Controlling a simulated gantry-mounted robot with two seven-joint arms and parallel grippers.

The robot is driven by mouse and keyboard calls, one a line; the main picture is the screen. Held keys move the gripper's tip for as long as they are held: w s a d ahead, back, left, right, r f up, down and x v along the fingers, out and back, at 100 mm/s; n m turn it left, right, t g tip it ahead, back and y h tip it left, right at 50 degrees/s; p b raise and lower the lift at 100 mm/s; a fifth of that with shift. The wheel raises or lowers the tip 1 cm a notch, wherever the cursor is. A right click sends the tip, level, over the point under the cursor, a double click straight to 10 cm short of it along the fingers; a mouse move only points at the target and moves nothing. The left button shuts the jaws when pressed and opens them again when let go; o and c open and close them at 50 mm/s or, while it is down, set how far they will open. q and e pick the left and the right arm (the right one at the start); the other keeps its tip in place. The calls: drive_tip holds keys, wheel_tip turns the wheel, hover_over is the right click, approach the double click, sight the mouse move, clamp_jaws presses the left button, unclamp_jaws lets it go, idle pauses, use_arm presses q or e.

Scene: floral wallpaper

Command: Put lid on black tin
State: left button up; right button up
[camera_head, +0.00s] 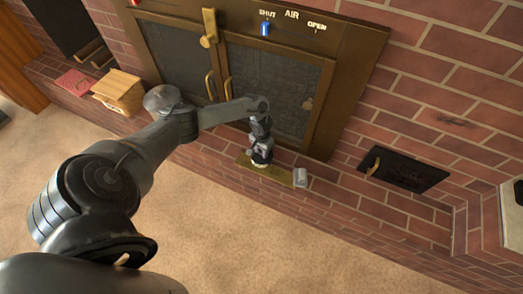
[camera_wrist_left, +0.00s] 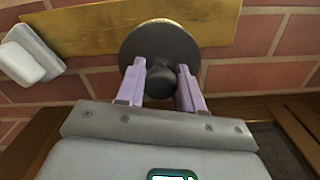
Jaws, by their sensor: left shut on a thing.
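A dark round lid (camera_wrist_left: 158,38) with a knob shows in the left wrist view, and the two pale purple fingers of my left gripper (camera_wrist_left: 161,80) are shut on its knob. In the head view my left gripper (camera_head: 261,156) points down over the brass-coloured plate (camera_head: 276,174) on the brick ledge. A black tin is not clearly visible; I cannot tell whether one is hidden under the lid. My right gripper is not in view.
A small grey-white block (camera_head: 301,177) sits at the plate's right end; it also shows in the left wrist view (camera_wrist_left: 30,55). A wooden box (camera_head: 119,92) and a red item (camera_head: 75,82) lie farther left. Closed stove doors (camera_head: 270,90) stand behind the ledge.

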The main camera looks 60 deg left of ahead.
use_arm(q)
drive_tip(key=o, duration=1.6)
drive_tip(key=shift+r, duration=0.1)
drive_tip(key=shift+r+p, duration=1.8)
drive_tip(key=shift+p, duration=0.45)
drive_tip(key=shift+r+p, duration=1.65)
drive_tip(key=shift+p, duration=0.3)
